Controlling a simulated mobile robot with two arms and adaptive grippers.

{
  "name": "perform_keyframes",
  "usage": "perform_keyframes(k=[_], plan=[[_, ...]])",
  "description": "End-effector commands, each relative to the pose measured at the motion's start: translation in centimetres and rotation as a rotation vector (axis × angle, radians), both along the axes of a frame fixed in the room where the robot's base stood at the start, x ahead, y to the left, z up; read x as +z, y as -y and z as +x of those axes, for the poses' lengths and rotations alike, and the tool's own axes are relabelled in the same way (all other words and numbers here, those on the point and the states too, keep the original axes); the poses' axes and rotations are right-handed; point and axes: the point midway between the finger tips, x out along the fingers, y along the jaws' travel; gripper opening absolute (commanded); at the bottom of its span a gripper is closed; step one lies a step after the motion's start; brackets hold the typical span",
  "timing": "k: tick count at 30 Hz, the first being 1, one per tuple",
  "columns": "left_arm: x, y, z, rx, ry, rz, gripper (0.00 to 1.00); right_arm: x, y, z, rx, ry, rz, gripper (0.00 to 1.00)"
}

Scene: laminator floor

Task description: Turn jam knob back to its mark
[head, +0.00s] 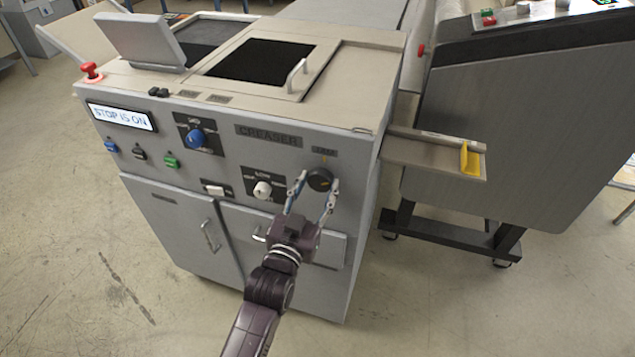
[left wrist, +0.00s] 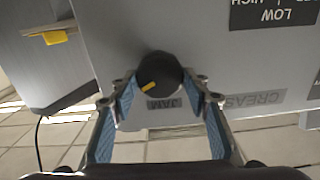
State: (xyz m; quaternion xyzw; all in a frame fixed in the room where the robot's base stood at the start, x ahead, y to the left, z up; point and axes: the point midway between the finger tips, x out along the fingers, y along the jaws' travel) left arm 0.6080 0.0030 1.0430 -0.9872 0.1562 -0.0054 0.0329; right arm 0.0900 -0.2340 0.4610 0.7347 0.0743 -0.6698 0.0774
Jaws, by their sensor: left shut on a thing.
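The jam knob (head: 320,179) is a round black knob at the right of the creaser's front panel, under a small dark label (head: 324,151). In the left wrist view the knob (left wrist: 165,70) shows a yellow pointer line aimed to the lower left. The JAM label (left wrist: 163,103) appears upside down below it, so the pointer is angled away from straight at the label. My left gripper (head: 317,187) is shut on the knob, one finger on each side. The panel mark is too small to read clearly. My right gripper is not in view.
The creaser's white knob (head: 262,190), blue knob (head: 196,138) and lit "STOP IS ON" display (head: 122,117) are left of the jam knob. Door handles (head: 210,236) stick out below. A tray with a yellow piece (head: 470,158) juts out at right.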

Motion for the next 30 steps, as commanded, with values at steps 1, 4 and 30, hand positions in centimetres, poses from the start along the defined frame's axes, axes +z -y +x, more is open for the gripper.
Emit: perform_keyframes(k=[1, 4, 30], plan=[[0.1, 0.0, 0.0, 0.0, -0.016, -0.044, 0.19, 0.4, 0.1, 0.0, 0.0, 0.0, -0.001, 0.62], [0.1, -0.1, 0.0, 0.001, -0.047, -0.134, 0.19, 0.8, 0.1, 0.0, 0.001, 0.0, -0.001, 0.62], [-0.2, -0.3, 0.1, 0.001, -0.289, -0.882, 0.19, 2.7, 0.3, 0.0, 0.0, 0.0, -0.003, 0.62]])
